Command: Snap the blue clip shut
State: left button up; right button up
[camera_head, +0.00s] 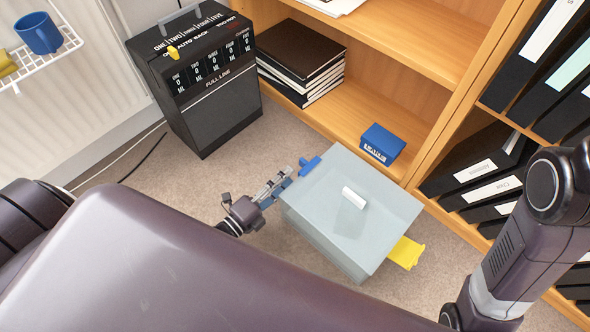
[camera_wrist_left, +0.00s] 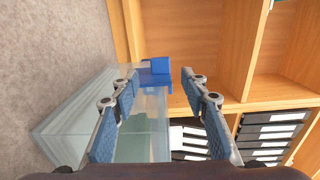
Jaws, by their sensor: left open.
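A translucent grey-blue box (camera_head: 335,215) with a lid stands on the carpet. The blue clip (camera_head: 309,166) sits at its upper-left edge and appears to stick outward from the box. My left gripper (camera_head: 283,180) is open beside the box's left side, just short of the blue clip and apparently not touching it. In the left wrist view the box (camera_wrist_left: 85,112) lies beyond the open, empty fingers (camera_wrist_left: 158,85), and the blue clip (camera_wrist_left: 152,79) shows ahead between them. A yellow clip (camera_head: 407,252) sticks out on the box's opposite side. My right gripper is out of view.
A white block (camera_head: 354,198) lies on the lid. A wooden shelf (camera_head: 370,90) stands close behind, holding a small blue box (camera_head: 382,144) and black binders (camera_head: 490,170). A black machine (camera_head: 205,85) stands at upper left. Carpet is clear between it and the box.

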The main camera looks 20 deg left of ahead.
pick_arm(q)
jog(key=v, duration=0.6)
jog(key=shift+s, duration=0.3)
jog(key=shift+a, duration=0.1)
